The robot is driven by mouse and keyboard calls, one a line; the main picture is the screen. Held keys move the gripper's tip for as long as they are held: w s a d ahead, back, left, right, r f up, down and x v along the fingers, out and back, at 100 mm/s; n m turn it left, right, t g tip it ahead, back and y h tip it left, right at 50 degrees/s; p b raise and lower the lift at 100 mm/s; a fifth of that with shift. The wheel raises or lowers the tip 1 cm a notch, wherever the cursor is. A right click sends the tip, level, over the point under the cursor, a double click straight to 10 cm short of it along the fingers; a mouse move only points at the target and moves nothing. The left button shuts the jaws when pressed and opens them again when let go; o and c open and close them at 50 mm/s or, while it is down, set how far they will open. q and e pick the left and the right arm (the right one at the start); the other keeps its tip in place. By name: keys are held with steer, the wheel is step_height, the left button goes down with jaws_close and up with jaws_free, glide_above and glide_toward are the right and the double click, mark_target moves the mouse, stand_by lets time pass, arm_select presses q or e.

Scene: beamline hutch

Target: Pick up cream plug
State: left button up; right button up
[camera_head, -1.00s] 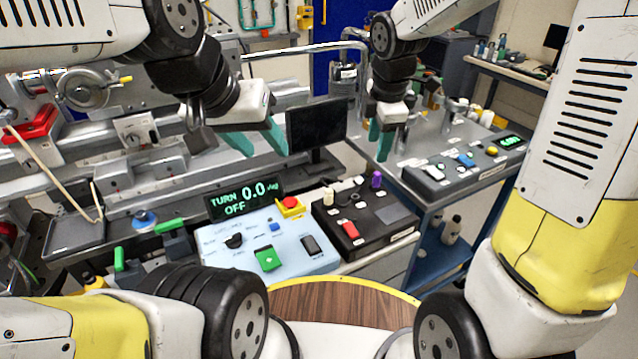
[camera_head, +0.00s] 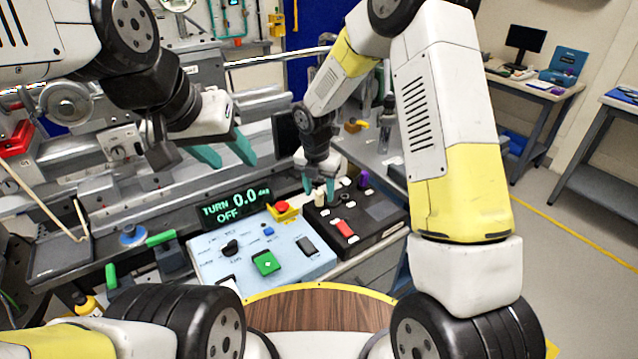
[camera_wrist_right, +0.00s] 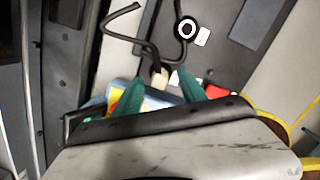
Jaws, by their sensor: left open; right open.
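The cream plug (camera_head: 320,198) stands on the black control box (camera_head: 377,211), near its back left corner. My right gripper (camera_head: 319,193) is open just above it, with its teal fingers either side of the plug in the head view. In the right wrist view the plug (camera_wrist_right: 160,79) shows between the two fingertips (camera_wrist_right: 160,77). Whether the fingers touch it cannot be told. My left gripper (camera_head: 234,160) is open and empty, in the air over the lathe-like machine.
A purple plug (camera_head: 363,181) stands on the same box, with a red switch (camera_head: 344,228) nearer the front. A pale blue panel (camera_head: 290,262) with an emergency button (camera_head: 282,208) is to the left. A monitor (camera_head: 286,132) stands behind. Black cables (camera_wrist_right: 140,42) show in the wrist view.

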step_height(320, 180, down, 2)
steer(key=shift+w, duration=0.1)
jaws_close()
steer(key=shift+r, duration=0.15)
stand_by(0.4)
steer(key=shift+r, duration=0.3)
steer(key=r, duration=0.3)
steer(key=shift+s+d, duration=0.2)
steer(key=shift+s, duration=0.1)
steer(key=s+d, duration=0.1)
steer(key=s, duration=0.3)
steer(key=s+d, duration=0.2)
steer(key=s, duration=0.3)
steer(key=s+d+r, duration=0.1)
steer(key=s+d, duration=0.1)
steer(key=s, duration=0.3)
steer(key=shift+s+d, duration=0.15)
steer(key=shift+s, duration=0.05)
